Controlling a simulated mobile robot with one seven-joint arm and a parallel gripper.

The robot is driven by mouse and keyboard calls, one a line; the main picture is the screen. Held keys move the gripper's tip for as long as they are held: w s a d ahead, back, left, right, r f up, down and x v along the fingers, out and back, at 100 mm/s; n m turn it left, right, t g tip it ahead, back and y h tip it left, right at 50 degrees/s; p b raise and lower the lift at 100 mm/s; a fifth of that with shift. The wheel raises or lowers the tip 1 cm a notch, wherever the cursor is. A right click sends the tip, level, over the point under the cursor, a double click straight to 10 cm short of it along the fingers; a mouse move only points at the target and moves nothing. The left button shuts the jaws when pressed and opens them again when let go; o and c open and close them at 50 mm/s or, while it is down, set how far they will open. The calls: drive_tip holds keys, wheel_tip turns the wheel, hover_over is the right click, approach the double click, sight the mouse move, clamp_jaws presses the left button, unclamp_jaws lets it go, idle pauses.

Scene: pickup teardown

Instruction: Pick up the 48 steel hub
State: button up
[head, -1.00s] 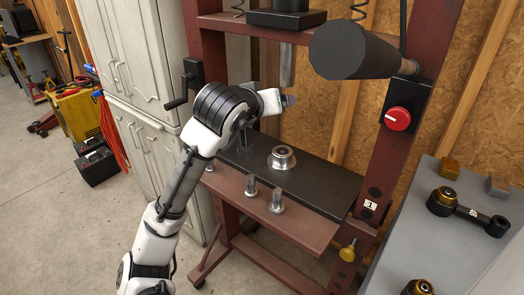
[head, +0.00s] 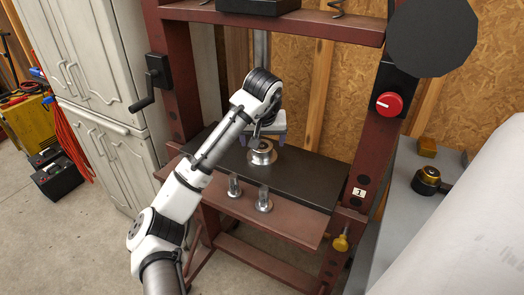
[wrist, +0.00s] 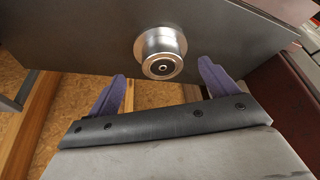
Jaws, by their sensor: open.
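The steel hub (head: 262,153) is a round, flanged silver piece sitting on the dark press plate (head: 300,178). In the wrist view the hub (wrist: 161,52) shows its round end with a dark centre bore, a little beyond the fingertips and between their lines. My gripper (head: 266,138) is at the hub in the head view, with the arm partly covering it. In the wrist view my gripper (wrist: 162,72) has its two purple fingers spread wide, with nothing between them.
The dark red press frame (head: 377,130) stands around the plate. Two small steel pieces (head: 234,187) (head: 264,200) stand on the red front ledge. A grey bench at right holds a black and brass part (head: 428,180). A crank handle (head: 150,90) juts out at left.

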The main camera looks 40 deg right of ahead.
sight(262, 144)
drive_tip(key=shift+w+d+r, duration=0.1)
drive_tip(key=shift+w+d, duration=0.45)
drive_tip(key=shift+w, duration=0.2)
drive_tip(key=p+x, duration=0.1)
drive_tip(key=x, duration=0.4)
drive_tip(key=shift+w, duration=0.15)
drive_tip(key=shift+c, duration=0.3)
drive_tip(key=shift+d, duration=0.1)
drive_tip(key=c, duration=1.7)
